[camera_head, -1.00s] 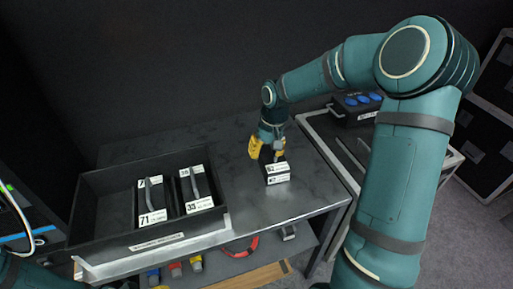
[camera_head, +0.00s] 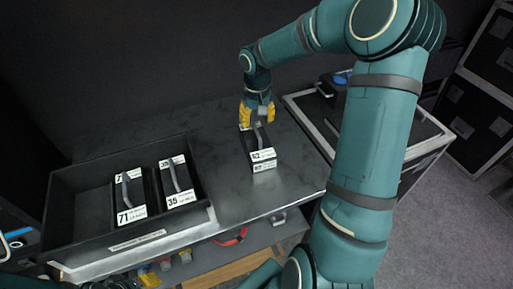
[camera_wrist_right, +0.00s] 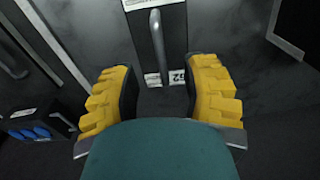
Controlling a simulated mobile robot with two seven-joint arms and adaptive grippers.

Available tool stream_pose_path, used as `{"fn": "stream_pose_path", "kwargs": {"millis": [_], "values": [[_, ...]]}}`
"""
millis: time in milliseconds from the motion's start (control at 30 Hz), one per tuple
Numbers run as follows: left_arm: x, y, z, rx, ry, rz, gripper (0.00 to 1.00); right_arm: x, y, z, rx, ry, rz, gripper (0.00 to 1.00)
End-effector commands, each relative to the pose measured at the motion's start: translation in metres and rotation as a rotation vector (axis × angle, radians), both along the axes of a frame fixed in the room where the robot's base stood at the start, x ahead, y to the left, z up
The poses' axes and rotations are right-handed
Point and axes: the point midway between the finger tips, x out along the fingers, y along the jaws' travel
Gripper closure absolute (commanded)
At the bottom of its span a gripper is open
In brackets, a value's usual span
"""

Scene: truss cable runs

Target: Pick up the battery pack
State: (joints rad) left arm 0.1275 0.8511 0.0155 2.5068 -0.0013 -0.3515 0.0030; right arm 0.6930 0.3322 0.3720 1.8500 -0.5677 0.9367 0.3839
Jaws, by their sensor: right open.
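A black battery pack (camera_head: 262,147) with a grey handle and white labels reading 62 stands on the dark table. My right gripper (camera_head: 257,114) is at the pack's far end, in front of the dark wall. Its yellow fingers are apart. In the right wrist view the open right gripper (camera_wrist_right: 160,92) has nothing between its fingertips except the near end of the pack (camera_wrist_right: 158,40), whose label lies just beyond them. I cannot tell whether they touch it. My left gripper is out of view.
A black tray (camera_head: 75,188) at the left holds two similar packs, labelled 71 (camera_head: 130,198) and 35 (camera_head: 178,183). A flight case (camera_head: 420,150) stands right of the table. A lower shelf holds coloured connectors and a red cable (camera_head: 233,237). Table between tray and pack is clear.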

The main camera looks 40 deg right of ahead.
Motion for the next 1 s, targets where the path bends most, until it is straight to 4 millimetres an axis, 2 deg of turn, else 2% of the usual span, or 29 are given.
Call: {"fn": "stream_pose_path", "kwargs": {"millis": [267,567,800,833,967,1000], "values": [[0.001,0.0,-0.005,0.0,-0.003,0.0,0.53,0.0,0.0,-0.017,0.002,0.001,0.001,0.54],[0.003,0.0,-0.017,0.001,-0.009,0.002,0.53,0.001,0.0,-0.058,0.002,0.001,0.001,0.54],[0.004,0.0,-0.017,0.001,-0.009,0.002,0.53,0.002,0.0,-0.059,0.001,0.0,0.001,0.54],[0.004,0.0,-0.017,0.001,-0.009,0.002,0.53,0.002,0.0,-0.059,0.001,0.0,0.001,0.52],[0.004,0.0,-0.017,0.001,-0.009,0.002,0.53,0.002,0.0,-0.059,0.0,0.0,0.001,0.97],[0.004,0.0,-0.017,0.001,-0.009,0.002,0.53,0.002,0.0,-0.059,0.0,0.0,0.001,1.0]]}}
